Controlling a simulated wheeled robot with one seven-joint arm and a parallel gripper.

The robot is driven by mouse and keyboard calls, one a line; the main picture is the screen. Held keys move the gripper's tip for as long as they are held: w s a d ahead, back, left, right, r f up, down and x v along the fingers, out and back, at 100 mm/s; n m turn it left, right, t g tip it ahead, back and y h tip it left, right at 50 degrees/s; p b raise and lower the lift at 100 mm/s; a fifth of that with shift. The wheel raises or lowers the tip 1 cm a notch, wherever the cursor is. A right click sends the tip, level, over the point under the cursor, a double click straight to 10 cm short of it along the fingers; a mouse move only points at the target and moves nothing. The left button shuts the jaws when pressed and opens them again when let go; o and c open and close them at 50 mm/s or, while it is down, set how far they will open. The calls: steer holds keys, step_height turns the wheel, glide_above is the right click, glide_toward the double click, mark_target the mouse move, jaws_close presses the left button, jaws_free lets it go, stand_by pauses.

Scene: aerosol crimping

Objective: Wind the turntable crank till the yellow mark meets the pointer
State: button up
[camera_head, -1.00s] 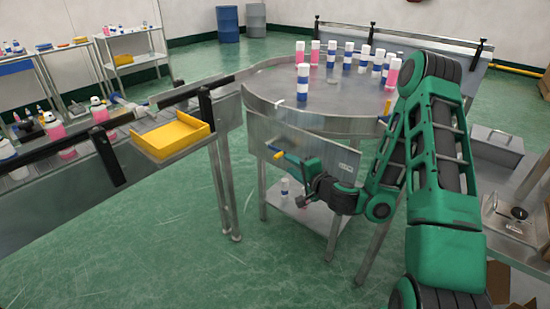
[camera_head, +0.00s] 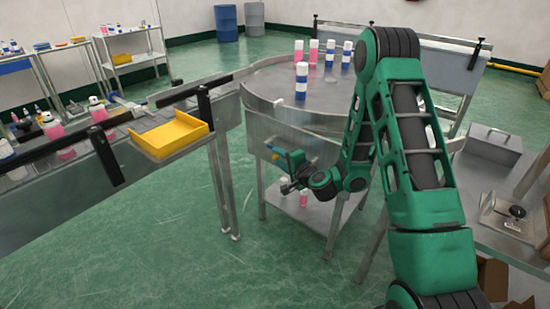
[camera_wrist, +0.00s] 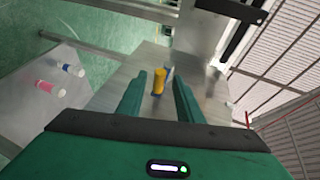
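The turntable (camera_head: 275,92) is a round steel table with several bottles on it. Its crank has a yellow handle (camera_wrist: 157,82) at the front, in front of a steel panel; a small blue piece (camera_wrist: 168,73) shows beside it. My gripper (camera_wrist: 159,80) is open, with the yellow handle between its green fingers and a gap on each side. In the head view my gripper (camera_head: 283,155) is at the crank, and its fingers partly cover it. The yellow mark and the pointer cannot be made out; my arm hides the right part of the turntable.
A yellow tray (camera_head: 175,134) sits at the conveyor end on the left. A lower shelf (camera_head: 320,212) under the turntable holds small bottles, also in the wrist view (camera_wrist: 52,80). A steel bench (camera_head: 485,180) stands right. The green floor (camera_head: 160,240) in front is clear.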

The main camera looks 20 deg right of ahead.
mark_target(277, 156)
steer(key=shift+x, duration=1.55)
jaws_close()
